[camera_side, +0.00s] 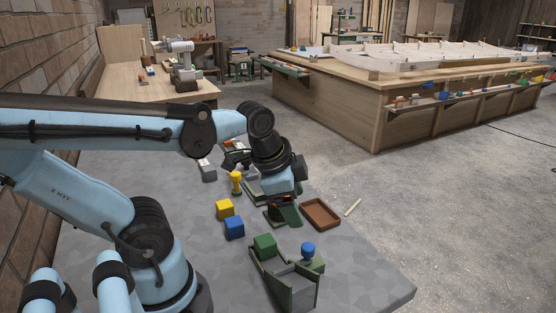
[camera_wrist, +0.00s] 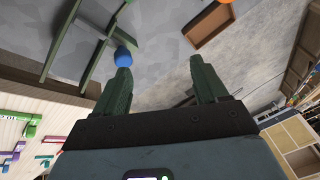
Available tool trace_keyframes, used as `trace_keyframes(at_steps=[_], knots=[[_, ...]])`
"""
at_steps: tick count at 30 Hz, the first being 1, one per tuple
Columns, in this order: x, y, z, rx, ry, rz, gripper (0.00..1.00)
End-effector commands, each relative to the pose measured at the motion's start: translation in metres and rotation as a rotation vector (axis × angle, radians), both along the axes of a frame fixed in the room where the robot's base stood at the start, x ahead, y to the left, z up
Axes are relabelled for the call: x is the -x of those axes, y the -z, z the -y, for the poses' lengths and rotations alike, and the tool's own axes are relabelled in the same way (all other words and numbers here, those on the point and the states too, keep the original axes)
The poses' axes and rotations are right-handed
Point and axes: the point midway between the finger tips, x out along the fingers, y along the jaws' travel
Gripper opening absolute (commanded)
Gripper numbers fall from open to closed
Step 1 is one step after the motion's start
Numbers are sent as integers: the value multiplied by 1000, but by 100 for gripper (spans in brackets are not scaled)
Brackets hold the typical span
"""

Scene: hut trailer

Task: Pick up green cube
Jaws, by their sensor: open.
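The green cube (camera_side: 265,246) sits in the side view at the left end of a low tray (camera_side: 291,292) with green walls, beside a blue knob-shaped piece (camera_side: 308,249). My gripper (camera_side: 284,217) is open and empty, behind the green cube and apart from it in the side view. In the wrist view its two green fingers (camera_wrist: 161,64) are spread with nothing between them. A blue piece (camera_wrist: 123,56) shows near the left fingertip. I cannot make out the green cube in the wrist view.
A yellow cube (camera_side: 224,208) and a blue cube (camera_side: 234,228) stand left of my gripper, with a yellow peg-like piece (camera_side: 236,182) behind them. A brown tray (camera_side: 320,228) lies to the right. The grey surface at front right is clear.

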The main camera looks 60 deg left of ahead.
Motion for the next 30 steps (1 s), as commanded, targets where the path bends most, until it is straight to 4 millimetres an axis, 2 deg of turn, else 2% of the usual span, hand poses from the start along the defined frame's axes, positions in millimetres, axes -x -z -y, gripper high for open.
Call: trace_keyframes(at_steps=[6, 12, 15, 23, 30], knots=[[20, 0, -16, -131, 404, -187, 72], [37, -3, -26, -173, 763, -318, 72], [43, -5, -29, -173, 889, -355, 72], [49, -2, -31, -170, 1008, -383, 72], [48, 25, -31, -171, 1006, -381, 72]])
